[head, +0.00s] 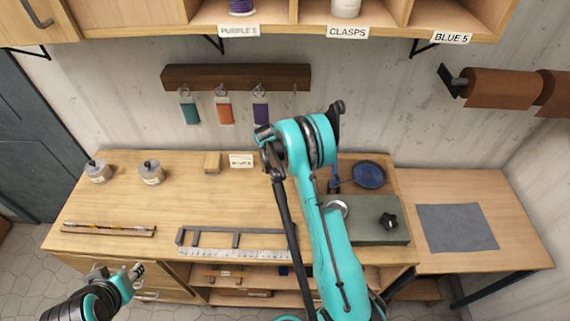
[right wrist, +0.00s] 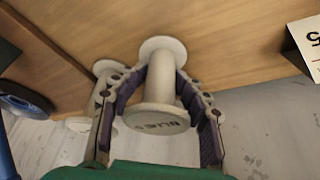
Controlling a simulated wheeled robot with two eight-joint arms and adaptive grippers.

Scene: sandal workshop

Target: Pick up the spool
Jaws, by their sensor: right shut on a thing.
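A pale spool (right wrist: 160,117) with a lettered end, on which "BLUE" seems to be written, is in the right wrist view. My right gripper (right wrist: 161,80) is shut on its narrow core, one purple-padded finger on each side, with the flanges beyond the fingers. No thread shows on the core. In the head view my raised right arm is in front of the bench, and I cannot make out the spool or the right fingertips there. My left gripper (head: 137,271) is low at the left, in front of the bench, apart from everything; its jaw opening is too small to judge.
Another pale spool-like piece (right wrist: 105,69) and a dark blue round thing (right wrist: 25,108) are left of the held spool. A labelled shelf (head: 285,38) hangs above.

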